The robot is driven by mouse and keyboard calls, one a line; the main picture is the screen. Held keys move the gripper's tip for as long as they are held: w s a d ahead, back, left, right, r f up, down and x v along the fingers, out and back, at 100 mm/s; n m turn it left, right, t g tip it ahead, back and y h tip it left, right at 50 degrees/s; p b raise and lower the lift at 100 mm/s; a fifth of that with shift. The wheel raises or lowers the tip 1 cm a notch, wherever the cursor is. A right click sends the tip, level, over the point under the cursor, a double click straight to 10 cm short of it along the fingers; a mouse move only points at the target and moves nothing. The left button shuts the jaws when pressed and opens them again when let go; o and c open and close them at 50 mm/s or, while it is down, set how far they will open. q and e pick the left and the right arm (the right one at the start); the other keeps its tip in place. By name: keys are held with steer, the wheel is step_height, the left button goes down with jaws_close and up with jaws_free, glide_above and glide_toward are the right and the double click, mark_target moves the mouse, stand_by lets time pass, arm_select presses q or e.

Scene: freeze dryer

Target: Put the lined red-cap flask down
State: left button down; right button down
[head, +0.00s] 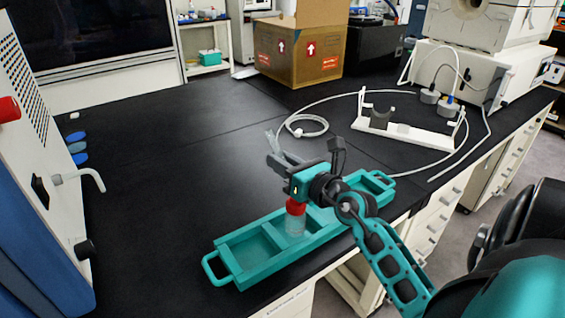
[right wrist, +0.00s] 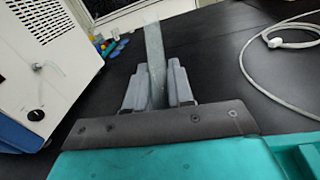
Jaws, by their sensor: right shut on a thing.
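A flask with a red cap (head: 296,207) and a clear body shows below my right gripper's body in the head view. It looks upright at the middle of a long teal tray (head: 270,269); whether its base touches the tray floor I cannot tell. My right gripper (head: 279,152) points away over the tray, its grey fingers beyond the flask. In the right wrist view the fingers (right wrist: 160,88) are shut on a pale translucent strip (right wrist: 155,50) that sticks out past them. Whether the strip joins the flask is hidden. My left gripper is not in view.
The tray's left compartment looks empty. A white stand (head: 405,130) and a coiled white tube (head: 305,126) lie to the right behind. A cardboard box (head: 298,58) stands at the back. A white machine (head: 40,150) is at the left. The black bench between is clear.

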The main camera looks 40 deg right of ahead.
steer(key=shift+f, duration=0.15)
steer(key=c, duration=1)
jaws_free()
steer(key=shift+r, duration=0.2)
steer(key=s+b, duration=0.2)
steer(key=s, duration=1)
steer(key=shift+d+r, duration=0.1)
